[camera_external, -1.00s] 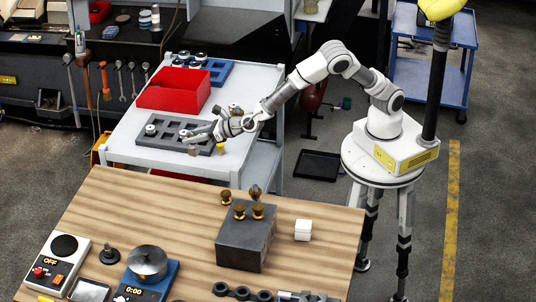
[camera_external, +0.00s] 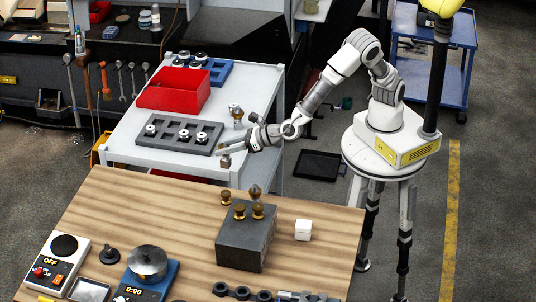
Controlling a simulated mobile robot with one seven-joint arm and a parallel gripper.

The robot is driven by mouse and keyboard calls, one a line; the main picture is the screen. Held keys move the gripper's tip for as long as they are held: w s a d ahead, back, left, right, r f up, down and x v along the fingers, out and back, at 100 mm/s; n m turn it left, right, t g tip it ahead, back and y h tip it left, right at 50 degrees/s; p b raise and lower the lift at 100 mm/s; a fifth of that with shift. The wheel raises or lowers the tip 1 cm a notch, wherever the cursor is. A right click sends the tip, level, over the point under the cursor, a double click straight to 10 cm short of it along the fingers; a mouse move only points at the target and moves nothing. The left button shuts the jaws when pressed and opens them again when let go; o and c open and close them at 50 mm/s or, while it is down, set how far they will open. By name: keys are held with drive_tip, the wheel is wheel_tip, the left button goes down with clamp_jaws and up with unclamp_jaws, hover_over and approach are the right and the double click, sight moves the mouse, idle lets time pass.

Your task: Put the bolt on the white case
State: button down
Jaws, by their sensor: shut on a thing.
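My gripper (camera_external: 224,149) is over the front right part of the white cart top, beside the dark grey tray. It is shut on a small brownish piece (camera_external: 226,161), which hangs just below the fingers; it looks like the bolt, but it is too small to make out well. The white case (camera_external: 303,230) is a small white block on the wooden table, right of the dark grey block. It stands apart from my gripper, toward the front right.
The dark grey tray (camera_external: 166,146) holds several small metal parts. A red bin (camera_external: 174,89) and a small upright part (camera_external: 237,117) stand on the cart. The dark block (camera_external: 244,246) with brass knobs stands left of the case. Bare wood lies around the case.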

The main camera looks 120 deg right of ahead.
drive_tip(key=s+a+r+p, duration=0.2)
drive_tip(key=s+a, duration=0.3)
drive_tip(key=a, duration=0.5)
drive_tip(key=n+p, duration=0.1)
drive_tip(key=p, duration=0.4)
hover_over(304, 223)
wheel_tip(304, 223, down, 6)
drive_tip(key=shift+w+f+p, duration=0.1)
drive_tip(key=shift+f+p, duration=0.2)
drive_tip(key=shift+f, duration=1.2)
drive_tip(key=shift+d+f, duration=0.1)
drive_tip(key=shift+f, duration=0.05)
drive_tip(key=shift+c, duration=2.2)
unclamp_jaws()
